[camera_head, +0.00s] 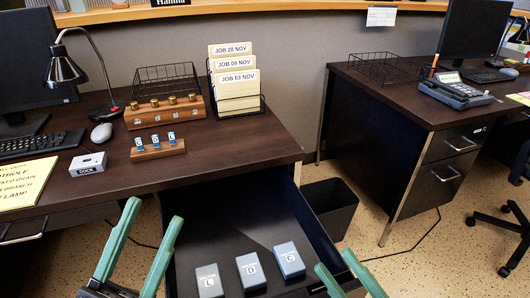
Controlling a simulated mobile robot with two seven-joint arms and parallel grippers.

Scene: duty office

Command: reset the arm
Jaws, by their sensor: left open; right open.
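My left gripper (154,211) has two green fingers spread apart and nothing between them. It is at the lower left, in front of the dark desk (225,150) and left of the open drawer (243,210). My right gripper (334,259) shows two green fingers at the bottom edge, apart and empty, over the right side of the drawer. Its lower part is cut off by the frame.
The drawer holds three blue-grey boxes marked with letters (250,272). On the desk are a lamp (63,68), a block marked DOCK (88,164), a wooden rack (158,150) and a file holder (240,104). A black bin (331,205) stands right of the drawer.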

